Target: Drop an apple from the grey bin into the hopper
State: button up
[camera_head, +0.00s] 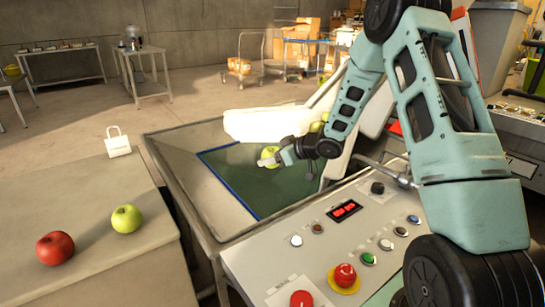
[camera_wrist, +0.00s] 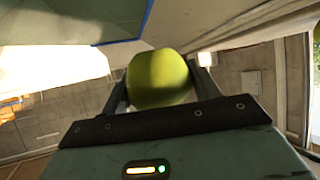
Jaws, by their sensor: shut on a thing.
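My gripper (camera_head: 276,160) is shut on a green apple (camera_head: 268,152) over the hopper (camera_head: 196,196), a wide grey trough with a green floor edged in blue. In the wrist view the same apple (camera_wrist: 158,76) sits between the two fingers of my gripper (camera_wrist: 160,88). The apple appears raised above the green floor; its exact height is hard to tell. A grey bin (camera_head: 497,38) stands at the top right behind my arm, and its inside is not visible. Something yellow-green (camera_head: 318,126) shows just behind my arm, partly hidden.
A control panel (camera_head: 325,225) with buttons and a red emergency stop (camera_head: 344,276) borders the hopper in front.

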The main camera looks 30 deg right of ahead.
jog(key=shift+f, duration=0.5)
jog(key=shift+r, duration=0.1)
jog(key=o, duration=1.2)
jog(key=shift+c, duration=0.2)
jog(key=p+v, duration=0.2)
jog(key=v, duration=1.5)
jog(key=shift+s, duration=0.2)
jog(key=shift+d, duration=0.1)
